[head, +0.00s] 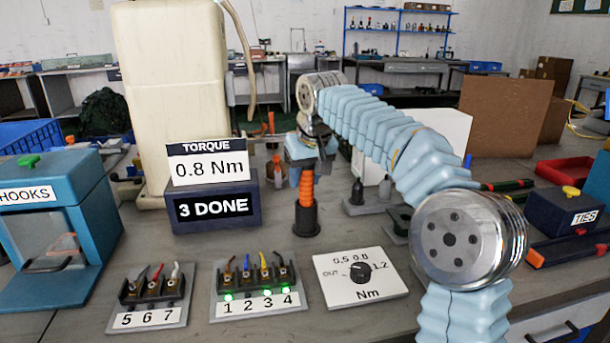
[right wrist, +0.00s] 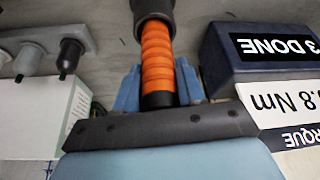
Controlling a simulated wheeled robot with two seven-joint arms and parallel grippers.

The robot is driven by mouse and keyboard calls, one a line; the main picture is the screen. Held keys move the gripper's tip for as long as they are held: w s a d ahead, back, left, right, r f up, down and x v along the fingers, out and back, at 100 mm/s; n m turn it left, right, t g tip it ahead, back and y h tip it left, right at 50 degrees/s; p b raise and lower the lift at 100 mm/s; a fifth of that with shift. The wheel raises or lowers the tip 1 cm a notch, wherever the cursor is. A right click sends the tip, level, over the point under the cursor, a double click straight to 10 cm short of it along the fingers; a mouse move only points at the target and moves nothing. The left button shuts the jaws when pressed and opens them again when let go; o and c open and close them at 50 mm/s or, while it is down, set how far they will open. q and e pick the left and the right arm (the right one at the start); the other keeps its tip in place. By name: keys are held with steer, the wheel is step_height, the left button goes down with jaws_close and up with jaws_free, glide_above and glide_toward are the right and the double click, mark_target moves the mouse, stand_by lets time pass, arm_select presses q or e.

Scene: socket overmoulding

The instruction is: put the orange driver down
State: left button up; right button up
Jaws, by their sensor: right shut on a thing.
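The orange driver (head: 307,186) stands upright with its lower end in a black cup-like holder (head: 306,217) on the bench. My right gripper (head: 305,157) is above it, shut on its upper part. In the right wrist view, the blue fingers (right wrist: 158,88) flank the dark upper end of the ribbed orange driver (right wrist: 157,60), whose other end meets the black holder (right wrist: 151,14). Whether the driver is fully seated is hard to tell. My left gripper is out of view.
Behind left stands the torque display (head: 212,190), reading 0.8 Nm and 3 DONE. In front are terminal blocks labelled 1–4 (head: 257,308) and 5–7 (head: 147,318), and a torque dial plate (head: 362,290). Grey stands with black cups (head: 368,206) are right of the holder.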

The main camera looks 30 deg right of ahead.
steer(key=shift+f, duration=0.15)
steer(key=o, duration=1.2)
steer(key=shift+c, duration=0.2)
steer(key=shift+r, duration=0.45)
steer(key=v, duration=1.1)
steer(key=shift+s+r, duration=0.2)
steer(key=shift+s, duration=0.05)
